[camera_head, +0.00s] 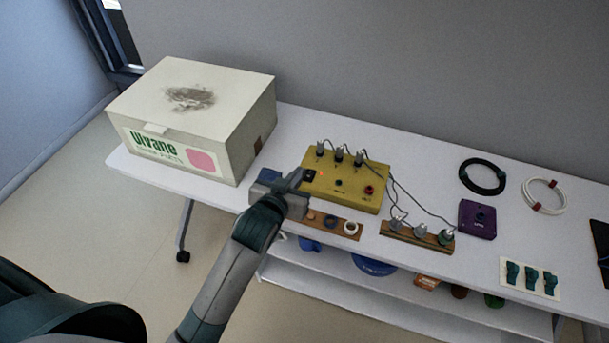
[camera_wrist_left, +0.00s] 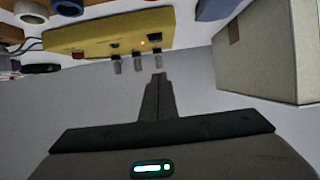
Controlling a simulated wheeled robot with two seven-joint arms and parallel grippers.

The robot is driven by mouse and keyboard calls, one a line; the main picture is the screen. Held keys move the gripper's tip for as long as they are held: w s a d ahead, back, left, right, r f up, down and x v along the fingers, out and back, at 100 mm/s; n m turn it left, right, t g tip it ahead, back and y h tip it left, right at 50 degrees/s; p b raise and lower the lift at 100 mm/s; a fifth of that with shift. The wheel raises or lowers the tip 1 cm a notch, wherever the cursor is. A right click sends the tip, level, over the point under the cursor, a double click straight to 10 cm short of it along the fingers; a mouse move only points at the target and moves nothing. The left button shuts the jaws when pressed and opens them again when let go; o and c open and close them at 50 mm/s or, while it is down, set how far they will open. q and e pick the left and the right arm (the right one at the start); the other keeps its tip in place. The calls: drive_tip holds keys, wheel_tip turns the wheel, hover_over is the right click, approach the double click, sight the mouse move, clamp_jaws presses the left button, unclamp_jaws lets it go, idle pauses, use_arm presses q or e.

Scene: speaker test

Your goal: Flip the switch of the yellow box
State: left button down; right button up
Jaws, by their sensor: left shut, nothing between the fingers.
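The yellow box (camera_head: 345,188) stands on the white table, with several grey plugs along its back, a small lit orange lamp (camera_head: 321,174), a black knob and a red knob. A small dark part that looks like the switch (camera_head: 310,175) is at its left end. My left gripper (camera_head: 299,178) is shut and empty at that end, partly covering it; I cannot tell whether it touches. In the left wrist view the yellow box (camera_wrist_left: 85,38) shows upside down at the top, with the shut fingertips (camera_wrist_left: 159,77) below it. My right gripper is not in view.
A large white carton (camera_head: 195,115) stands left of the yellow box. A wooden plug strip (camera_head: 392,231), a purple box (camera_head: 477,219), cable coils (camera_head: 483,176) and a card with green clips (camera_head: 507,283) lie to the right. Cables run from the yellow box to the strip.

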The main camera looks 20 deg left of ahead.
use_arm(q)
hover_over(305, 185)
drive_tip(key=shift+w+a+f+p, duration=0.15)
drive_tip(key=shift+f+p, duration=0.1)
drive_tip(key=shift+f, duration=0.3)
drive_tip(key=shift+w+d+f+p, duration=0.1)
drive_tip(key=shift+f+p, duration=0.1)
drive_tip(key=shift+f, duration=0.3)
wheel_tip(305, 185, down, 2)
drive_tip(key=shift+f, duration=0.2)
drive_tip(key=shift+s+f+p, duration=0.2)
drive_tip(key=shift+f+p, duration=0.1)
drive_tip(key=shift+f, duration=0.6)
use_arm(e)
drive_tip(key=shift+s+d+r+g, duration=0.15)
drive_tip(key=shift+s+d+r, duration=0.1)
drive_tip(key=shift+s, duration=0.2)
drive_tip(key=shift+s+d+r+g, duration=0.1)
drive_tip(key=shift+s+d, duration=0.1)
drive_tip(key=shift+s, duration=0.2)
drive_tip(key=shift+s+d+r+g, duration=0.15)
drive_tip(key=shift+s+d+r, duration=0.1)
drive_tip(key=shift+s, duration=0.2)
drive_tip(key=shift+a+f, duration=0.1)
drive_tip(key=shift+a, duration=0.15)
